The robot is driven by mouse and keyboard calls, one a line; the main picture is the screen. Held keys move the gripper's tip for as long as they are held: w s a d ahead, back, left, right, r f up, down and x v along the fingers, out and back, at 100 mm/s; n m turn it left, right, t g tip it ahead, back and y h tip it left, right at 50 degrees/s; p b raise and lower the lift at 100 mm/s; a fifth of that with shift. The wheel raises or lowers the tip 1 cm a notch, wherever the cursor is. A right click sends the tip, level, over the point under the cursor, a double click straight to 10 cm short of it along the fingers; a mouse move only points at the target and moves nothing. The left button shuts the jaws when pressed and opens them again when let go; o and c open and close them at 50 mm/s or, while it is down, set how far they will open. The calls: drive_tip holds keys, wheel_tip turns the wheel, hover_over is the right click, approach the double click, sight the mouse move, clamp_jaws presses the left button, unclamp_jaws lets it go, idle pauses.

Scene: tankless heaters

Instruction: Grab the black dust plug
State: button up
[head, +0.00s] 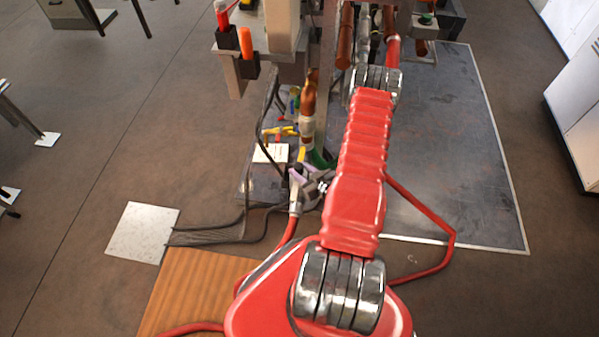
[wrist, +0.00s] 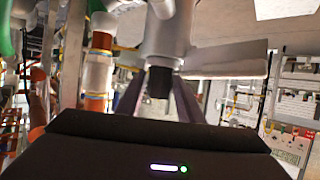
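In the wrist view, a small black piece (wrist: 160,82), which looks like the dust plug, sits at the lower end of a pale grey upright fitting (wrist: 166,38). My gripper (wrist: 158,90) points at it, with one dark finger on each side. The fingers look apart, with the black piece between or just beyond their tips. I cannot tell whether they touch it. In the head view, I cannot make out the plug or my fingertips; my red arm reaches up and away.
Copper pipe and a white-banded orange fitting (wrist: 98,72) stand close to the left of my gripper. A flat grey lever-like piece (wrist: 225,60) juts right from the fitting. Wall panels (wrist: 300,95) stand farther right. Dark floor plate (head: 455,150) lies bare to the arm's right.

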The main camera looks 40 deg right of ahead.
drive_tip(key=shift+w, duration=0.1)
drive_tip(key=shift+x, duration=2.5)
drive_tip(key=shift+f, duration=0.1)
drive_tip(key=shift+c, duration=0.6)
clamp_jaws()
